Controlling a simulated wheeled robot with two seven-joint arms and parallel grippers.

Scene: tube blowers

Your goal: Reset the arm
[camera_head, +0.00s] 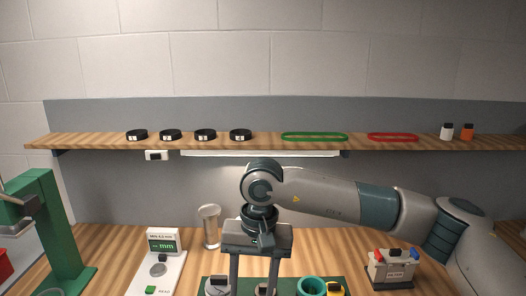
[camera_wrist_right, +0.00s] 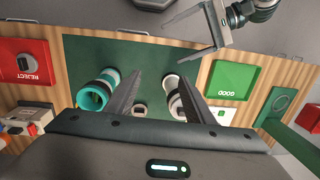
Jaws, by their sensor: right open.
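My right arm comes in from the right in the head view, and its right gripper (camera_head: 254,284) points down over the green mat (camera_head: 292,281). The jaws are apart, and nothing is seen held between them. In the right wrist view the right gripper (camera_wrist_right: 160,75) shows its two fingers spread above the mat. A teal tube piece (camera_wrist_right: 92,95) stands outside one finger, and a white cylinder (camera_wrist_right: 171,82) is close beside the other. My left gripper (camera_wrist_right: 190,38) shows at the top of the wrist view, with its fingers apart and empty.
A red reject bin (camera_wrist_right: 28,62) and a green good bin (camera_wrist_right: 230,78) flank the mat. A gauge (camera_head: 163,243), a clear cup (camera_head: 209,226), a green press (camera_head: 52,232) and a small box (camera_head: 392,270) stand on the bench. A shelf (camera_head: 263,140) holds black rings and coloured loops.

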